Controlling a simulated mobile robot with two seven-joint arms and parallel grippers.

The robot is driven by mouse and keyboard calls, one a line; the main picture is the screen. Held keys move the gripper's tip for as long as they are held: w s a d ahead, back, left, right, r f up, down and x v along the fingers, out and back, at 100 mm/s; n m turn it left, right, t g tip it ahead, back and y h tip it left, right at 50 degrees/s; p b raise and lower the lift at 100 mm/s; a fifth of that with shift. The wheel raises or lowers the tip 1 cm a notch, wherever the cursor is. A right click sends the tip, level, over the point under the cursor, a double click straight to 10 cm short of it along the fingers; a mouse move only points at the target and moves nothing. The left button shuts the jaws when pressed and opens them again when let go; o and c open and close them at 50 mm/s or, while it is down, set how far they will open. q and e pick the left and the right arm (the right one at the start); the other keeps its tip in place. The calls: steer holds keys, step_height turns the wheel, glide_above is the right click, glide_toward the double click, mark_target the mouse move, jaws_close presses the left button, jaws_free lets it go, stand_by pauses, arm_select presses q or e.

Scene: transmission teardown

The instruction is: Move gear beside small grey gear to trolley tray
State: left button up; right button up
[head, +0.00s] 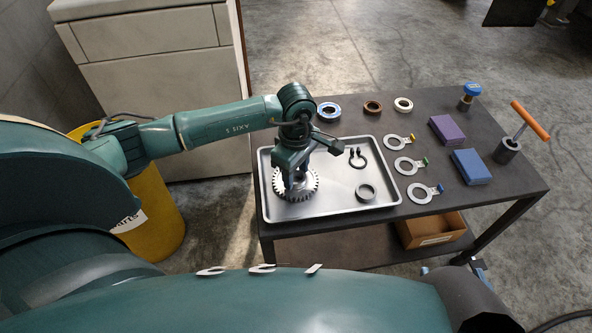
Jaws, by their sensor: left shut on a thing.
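My left gripper (297,183) points down over the left part of the metal trolley tray (330,206). It is shut on a toothed grey gear (296,196), which is flat and at the tray floor; I cannot tell whether it rests fully on it. The gripper hides part of the gear's middle. I cannot make out a separate small grey gear. My right gripper is not in view.
The dark trolley top (445,205) holds several rings, tagged washers, a purple block (447,130), a blue block (471,167) and an orange-handled tool (529,122). A yellow bin (160,215) stands left.

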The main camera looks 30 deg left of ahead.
arm_select(q)
steer(key=o, duration=0.9)
steer(key=shift+f, duration=0.15)
steer(key=o, duration=0.5)
